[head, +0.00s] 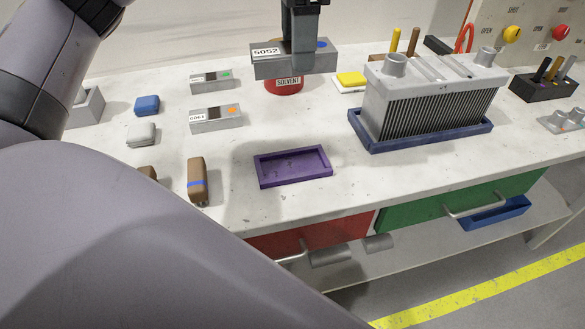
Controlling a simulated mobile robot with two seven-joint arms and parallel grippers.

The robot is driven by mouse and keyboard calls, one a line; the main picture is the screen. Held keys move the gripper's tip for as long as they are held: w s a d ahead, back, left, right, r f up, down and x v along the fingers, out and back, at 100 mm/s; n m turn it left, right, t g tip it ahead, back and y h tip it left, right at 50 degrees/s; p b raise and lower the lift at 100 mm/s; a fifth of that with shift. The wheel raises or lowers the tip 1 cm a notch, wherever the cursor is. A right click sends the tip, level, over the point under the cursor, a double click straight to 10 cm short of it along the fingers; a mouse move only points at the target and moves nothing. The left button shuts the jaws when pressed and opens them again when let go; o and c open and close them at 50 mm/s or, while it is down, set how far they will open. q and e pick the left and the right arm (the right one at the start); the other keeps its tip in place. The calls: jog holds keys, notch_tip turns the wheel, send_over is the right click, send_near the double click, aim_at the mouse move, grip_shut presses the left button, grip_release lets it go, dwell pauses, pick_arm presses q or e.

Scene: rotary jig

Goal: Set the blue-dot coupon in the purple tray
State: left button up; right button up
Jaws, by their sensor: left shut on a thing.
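The blue-dot coupon (272,67) is a grey block with a white label reading 5052 and a blue dot at its right end. My left gripper (303,45) is shut on it and holds it up in the air, above and behind the purple tray. The purple tray (263,183) is a shallow rectangular tray, empty, on the white table near its front edge. My right gripper is not in view.
Green-dot (212,83) and orange-dot (208,122) coupons lie left of the tray. A red solvent can (285,86) stands behind the held coupon. A finned grey block sits in a blue tray (425,141) at right. A brown object (197,175) lies left of the purple tray.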

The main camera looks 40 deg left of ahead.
aim_at(296, 166)
pick_arm(q)
jog(key=shift+f, duration=0.25)
notch_tip(296, 166, down, 19)
jog(key=shift+f+b, duration=0.15)
jog(key=shift+b, duration=0.75)
jog(key=shift+f, duration=0.25)
jog(key=o, duration=1.3)
jog(key=shift+r, duration=0.1)
jog(key=shift+c, duration=0.2)
jog(key=shift+r, duration=0.15)
jog(key=shift+r, duration=0.25)
notch_tip(296, 166, up, 12)
jog(key=shift+f, duration=0.2)
